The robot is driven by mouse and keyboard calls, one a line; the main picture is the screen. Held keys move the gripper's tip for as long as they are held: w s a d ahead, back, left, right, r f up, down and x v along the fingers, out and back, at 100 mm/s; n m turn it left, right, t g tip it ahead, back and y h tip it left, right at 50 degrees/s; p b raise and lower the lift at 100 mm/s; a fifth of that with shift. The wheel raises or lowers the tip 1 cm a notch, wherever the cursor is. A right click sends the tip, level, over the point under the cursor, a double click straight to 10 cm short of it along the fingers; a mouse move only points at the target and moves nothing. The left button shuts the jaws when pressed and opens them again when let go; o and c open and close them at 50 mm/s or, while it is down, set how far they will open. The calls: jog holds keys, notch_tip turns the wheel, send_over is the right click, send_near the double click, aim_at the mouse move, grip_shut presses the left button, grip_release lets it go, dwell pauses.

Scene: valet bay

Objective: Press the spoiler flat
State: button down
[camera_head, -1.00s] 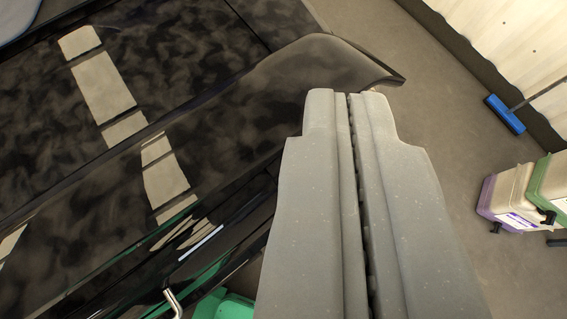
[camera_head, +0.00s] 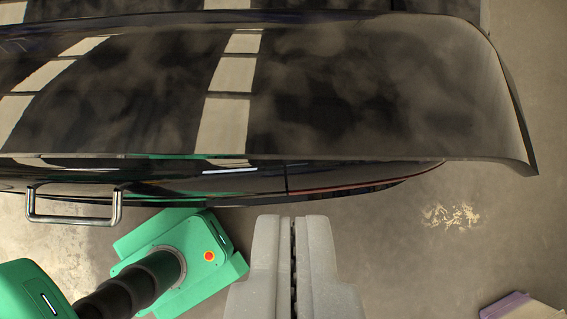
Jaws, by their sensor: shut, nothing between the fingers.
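The spoiler (camera_head: 370,90) is a broad, glossy dark panel across the upper part of the view, with cloudy marks and reflections of pale light strips. Its right end curves down to a pointed tip. My gripper (camera_head: 293,218) is shut and empty at the lower middle. In the picture its tips lie below the spoiler's near edge, with floor showing between them and the car's rear. I see no contact with the spoiler. How high the spoiler stands off the car is hard to tell from this angle.
A chrome bar handle (camera_head: 72,221) sits below the spoiler at left. My green base and black column show at lower left. A purple-edged container (camera_head: 520,307) is at the bottom right corner. The grey floor (camera_head: 430,265) is mostly clear at right, with a pale stain (camera_head: 450,215).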

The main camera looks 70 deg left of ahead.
jog(key=shift+f, duration=0.1)
jog(key=p, duration=0.2)
send_over(288, 162)
jog(key=f, duration=0.8)
jog(key=shift+w+a+f, duration=0.2)
jog(key=shift+a+f, duration=0.05)
jog(key=f, duration=0.2)
jog(key=shift+s+d+f, duration=0.2)
jog(key=shift+d+f, duration=0.25)
jog(key=shift+f, duration=0.4)
jog(key=shift+f, duration=0.2)
jog(key=f+b, duration=0.1)
jog(key=b, duration=0.1)
jog(key=f+t+y+b, duration=0.1)
jog(key=b, duration=0.1)
jog(key=s+d+f+y+b, duration=0.1)
jog(key=b, duration=0.2)
jog(key=shift+f, duration=0.15)
jog(key=shift+s+d+f+t+y+b, duration=0.1)
jog(key=shift+d+f+t+y+b, duration=0.2)
jog(key=shift+b, duration=0.35)
jog(key=shift+a, duration=0.15)
